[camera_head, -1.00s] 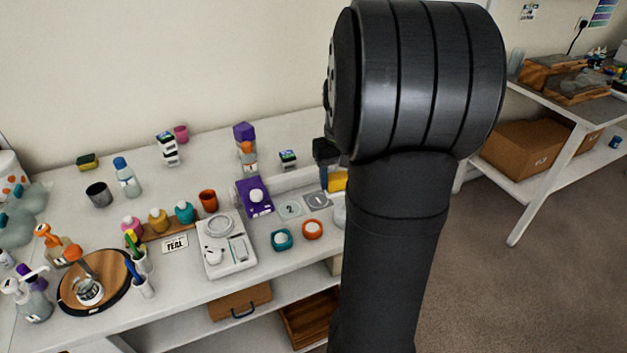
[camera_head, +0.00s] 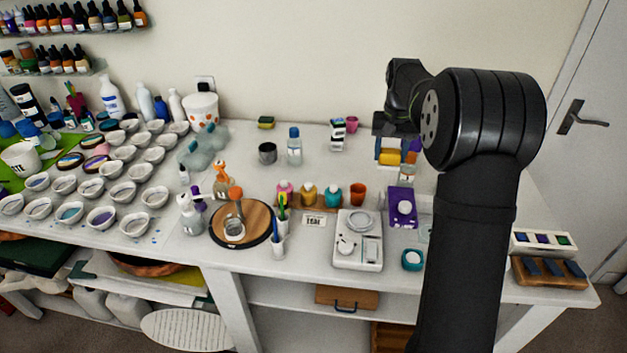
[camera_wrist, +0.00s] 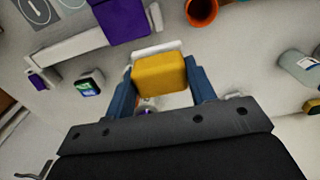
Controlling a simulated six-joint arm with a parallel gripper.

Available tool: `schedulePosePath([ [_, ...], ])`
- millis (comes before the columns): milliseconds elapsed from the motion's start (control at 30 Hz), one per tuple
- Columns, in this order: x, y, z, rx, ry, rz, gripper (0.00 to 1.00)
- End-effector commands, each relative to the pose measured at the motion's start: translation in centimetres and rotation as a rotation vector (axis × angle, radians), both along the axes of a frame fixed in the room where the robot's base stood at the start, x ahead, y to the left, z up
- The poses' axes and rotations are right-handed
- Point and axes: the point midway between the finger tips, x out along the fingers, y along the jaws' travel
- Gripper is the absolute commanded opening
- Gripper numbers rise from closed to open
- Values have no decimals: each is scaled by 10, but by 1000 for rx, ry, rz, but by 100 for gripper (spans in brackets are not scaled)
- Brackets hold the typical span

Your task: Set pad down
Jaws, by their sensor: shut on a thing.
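The pad is a yellow block (camera_wrist: 160,73), gripped between the two blue fingers of my gripper (camera_wrist: 161,82) in the wrist view. A white edge shows along its far side. In the head view the yellow pad (camera_head: 389,157) hangs below my gripper (camera_head: 390,153), toward the back of the white table. It appears to be above the tabletop, but the exact gap cannot be told. A purple mat with a white round thing (camera_head: 404,207) lies in front of it.
An orange cup (camera_head: 358,194) and teal jar (camera_head: 333,195) stand to the front left. A clear, blue-capped bottle (camera_head: 295,148) and a grey cup (camera_head: 267,153) stand further left. The back tabletop between them and my gripper is mostly clear. My arm hides the table's right part.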

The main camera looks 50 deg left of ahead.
Motion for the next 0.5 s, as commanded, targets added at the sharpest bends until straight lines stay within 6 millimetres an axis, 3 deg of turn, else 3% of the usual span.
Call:
schedulePosePath([
  [33, -11, 24, -2, 0, 0, 13, 28],
  [200, -37, 71, -5, 0, 0, 23, 28],
  [500, -63, 110, -20, -1, 1, 28, 28],
])
